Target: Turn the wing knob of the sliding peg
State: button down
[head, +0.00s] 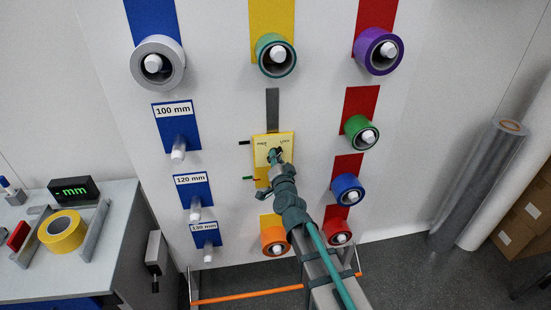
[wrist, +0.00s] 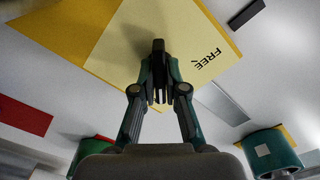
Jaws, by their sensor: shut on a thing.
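The yellow plate (head: 262,139) of the sliding peg is on the white wall panel, below a grey strip. It has two small labels, and the wrist view shows the word FREE on the pale yellow plate (wrist: 190,25). The dark wing knob (wrist: 158,48) stands out from that plate. My gripper (wrist: 158,68) is shut on the knob, one finger on each side. In the head view my gripper (head: 275,157) reaches the plate and hides most of the knob. The other label cannot be seen in the wrist view.
Pegs with tape rolls surround the plate, including a green roll (head: 358,132) and an orange roll (head: 274,240). Blue strips with pegs and size signs (head: 173,110) are at left. A table (head: 95,255) holds a yellow roll (head: 62,231) and a display (head: 74,189).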

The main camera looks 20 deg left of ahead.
jog(key=c, duration=1.2)
grip_release()
jog(key=v, duration=0.7)
jog(key=shift+s+d, duration=0.15)
jog(key=shift+s, duration=0.1)
